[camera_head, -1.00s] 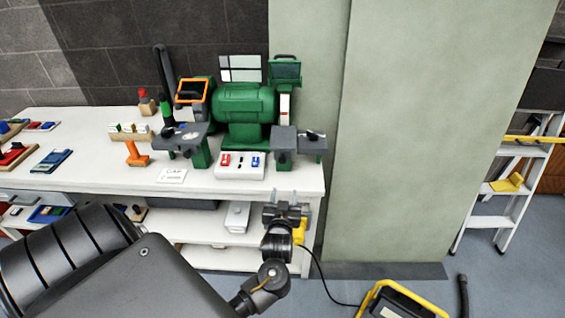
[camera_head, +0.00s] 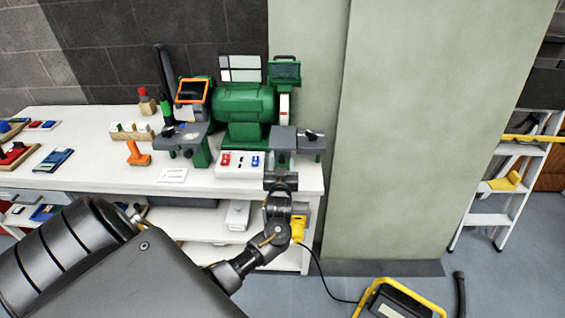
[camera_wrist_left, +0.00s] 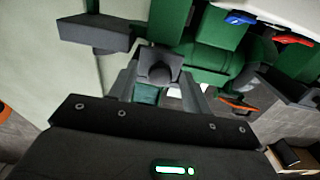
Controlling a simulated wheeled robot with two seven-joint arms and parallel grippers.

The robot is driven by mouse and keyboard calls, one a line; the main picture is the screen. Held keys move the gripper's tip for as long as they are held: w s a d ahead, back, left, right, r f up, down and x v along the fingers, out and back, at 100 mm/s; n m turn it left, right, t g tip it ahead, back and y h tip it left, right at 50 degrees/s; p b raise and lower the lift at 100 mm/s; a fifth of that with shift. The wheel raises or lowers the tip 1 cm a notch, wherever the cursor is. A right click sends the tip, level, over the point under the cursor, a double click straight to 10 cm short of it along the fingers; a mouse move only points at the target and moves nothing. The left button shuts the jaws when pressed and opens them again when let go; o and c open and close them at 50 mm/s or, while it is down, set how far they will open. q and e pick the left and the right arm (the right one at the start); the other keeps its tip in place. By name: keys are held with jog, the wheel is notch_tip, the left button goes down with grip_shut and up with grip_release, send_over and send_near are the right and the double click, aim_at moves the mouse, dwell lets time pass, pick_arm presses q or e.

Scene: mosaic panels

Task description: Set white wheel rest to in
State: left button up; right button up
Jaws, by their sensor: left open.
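The green bench grinder (camera_head: 242,105) stands on the white bench. Its white wheel (camera_head: 284,104) shows at the right end, under a green guard. The grey rest (camera_head: 284,138) sits in front of that wheel, with a grey block (camera_head: 313,146) beside it on the right. My left gripper (camera_head: 281,174) is just below and in front of this rest at the bench edge. In the left wrist view, the open fingers (camera_wrist_left: 160,92) point toward a dark knob (camera_wrist_left: 158,68) on the rest, which lies between them. Contact cannot be told. My right gripper is not in view.
A switch box (camera_head: 240,165) with red and blue switches sits left of my gripper. The other rest (camera_head: 183,136) and an orange-framed shield (camera_head: 192,91) are further left. A pale green pillar (camera_head: 420,130) rises close on the right. A yellow object (camera_head: 298,229) is below.

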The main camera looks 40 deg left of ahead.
aim_at(282, 161)
pick_arm(q)
jog(key=shift+w+a, duration=0.25)
jog(key=shift+w, duration=0.05)
jog(key=shift+c, duration=0.2)
grip_shut()
jog(key=shift+b+x, duration=0.55)
jog(key=shift+x, duration=0.65)
jog(key=shift+r, duration=0.2)
jog(key=shift+c, duration=0.9)
grip_release()
jog(key=shift+o, duration=1.1)
jog(key=shift+w+f, duration=0.1)
jog(key=shift+f, duration=0.1)
